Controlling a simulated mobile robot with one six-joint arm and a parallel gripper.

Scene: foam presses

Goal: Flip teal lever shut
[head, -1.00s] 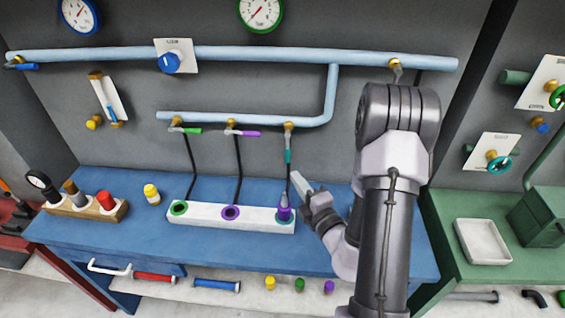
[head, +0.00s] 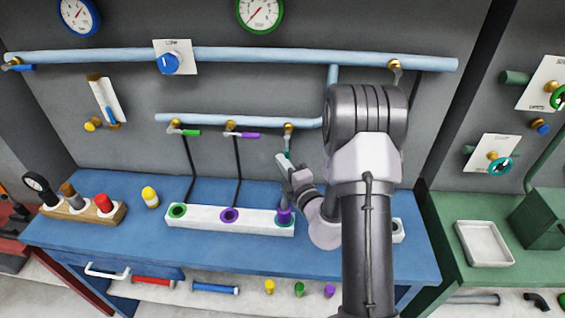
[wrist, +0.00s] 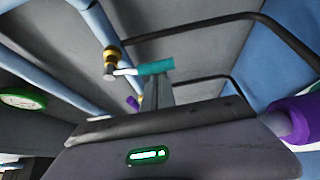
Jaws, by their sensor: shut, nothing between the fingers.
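The teal lever (head: 288,153) hangs down from a brass valve (head: 288,128) at the right end of the lower blue pipe. In the wrist view the teal handle (wrist: 156,67) lies just beyond the fingertips. My gripper (head: 282,160) is shut and empty, at the lever's lower end. In the wrist view the fingers (wrist: 157,86) overlap the handle's lower edge; I cannot tell whether they touch it. Part of the lever is hidden behind the gripper in the head view.
A green lever (head: 190,133) and a purple lever (head: 249,136) point sideways on the same pipe. Below stands a white block (head: 200,219) with colored sockets; a purple-collared piece (head: 283,215) sits in its right socket, close to my gripper. Black hoses hang behind.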

